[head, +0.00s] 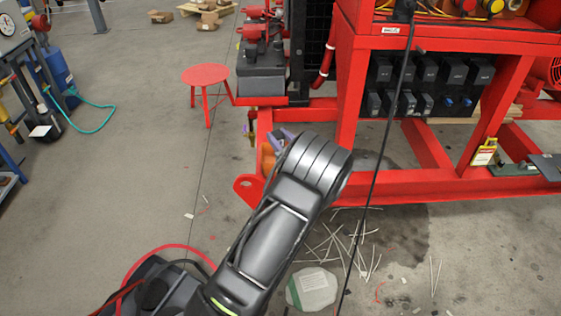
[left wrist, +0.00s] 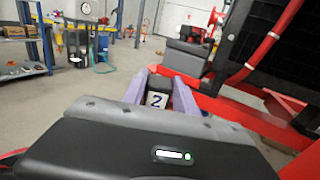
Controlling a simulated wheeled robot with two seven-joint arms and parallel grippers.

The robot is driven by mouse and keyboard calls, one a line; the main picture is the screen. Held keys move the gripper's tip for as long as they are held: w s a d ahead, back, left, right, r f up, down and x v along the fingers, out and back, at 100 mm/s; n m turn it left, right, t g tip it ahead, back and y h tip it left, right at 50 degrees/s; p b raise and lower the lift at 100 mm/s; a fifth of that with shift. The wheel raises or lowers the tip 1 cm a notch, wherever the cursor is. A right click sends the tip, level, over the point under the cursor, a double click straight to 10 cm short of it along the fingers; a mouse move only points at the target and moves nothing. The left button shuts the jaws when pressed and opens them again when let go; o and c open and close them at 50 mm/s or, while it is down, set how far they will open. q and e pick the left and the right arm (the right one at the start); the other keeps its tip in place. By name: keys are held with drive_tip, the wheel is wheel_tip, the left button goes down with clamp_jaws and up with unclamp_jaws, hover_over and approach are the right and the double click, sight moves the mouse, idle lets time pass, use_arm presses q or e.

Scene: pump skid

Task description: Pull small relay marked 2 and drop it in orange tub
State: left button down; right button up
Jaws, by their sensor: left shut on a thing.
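My left gripper (head: 280,138) is by the left end of the red skid, mostly hidden in the head view behind my own arm, with only the purple fingers peeking out. In the left wrist view the left gripper (left wrist: 160,94) has its two purple fingers shut on a small dark relay (left wrist: 157,100) with a white label marked 2. The orange tub (head: 268,159) shows partly in the head view, just below the fingers and beside my arm. How high the relay is over the tub cannot be told. My right gripper is not in view.
The red skid frame (head: 400,187) fills the right, with several black blocks (head: 430,72) on it. A black cable (head: 380,150) hangs in front. A red stool (head: 206,74) stands behind at the left. White strips and a pale stone-like slab (head: 312,289) lie on the floor.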

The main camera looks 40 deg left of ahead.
use_arm(q)
drive_tip(key=c, duration=0.9)
unclamp_jaws()
drive_tip(key=v, duration=0.7)
drive_tip(key=shift+s+d, duration=0.2)
drive_tip(key=shift+d, duration=0.15)
